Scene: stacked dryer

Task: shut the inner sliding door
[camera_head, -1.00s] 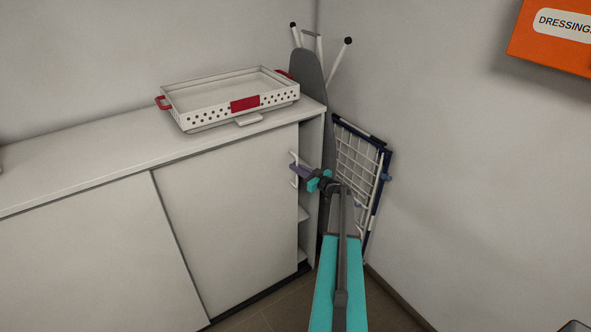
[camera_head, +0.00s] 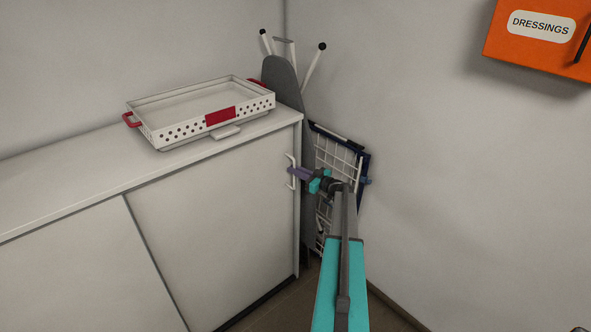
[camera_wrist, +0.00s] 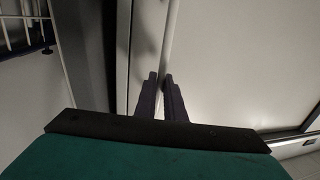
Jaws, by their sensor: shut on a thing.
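The white sliding door with the handle (camera_head: 215,215) covers the right part of the low cabinet. Its right edge stands at or very near the cabinet's right side panel (camera_head: 299,205), with no shelf opening visible there. A thin slit is too small to rule out. The pale bar handle (camera_head: 290,160) is upright near that edge. My gripper (camera_head: 296,173) comes from the right and is shut on the handle. In the wrist view its dark fingers (camera_wrist: 160,84) close around the pale handle bar (camera_wrist: 170,42), with the door surface to the right.
The other door panel (camera_head: 90,265) fills the cabinet's left. A white tray with red handles (camera_head: 200,110) sits on the cabinet top. A grey ironing board (camera_head: 282,82) and a folded drying rack (camera_head: 338,160) lean in the corner, close behind my arm. An orange box (camera_head: 540,40) hangs upper right.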

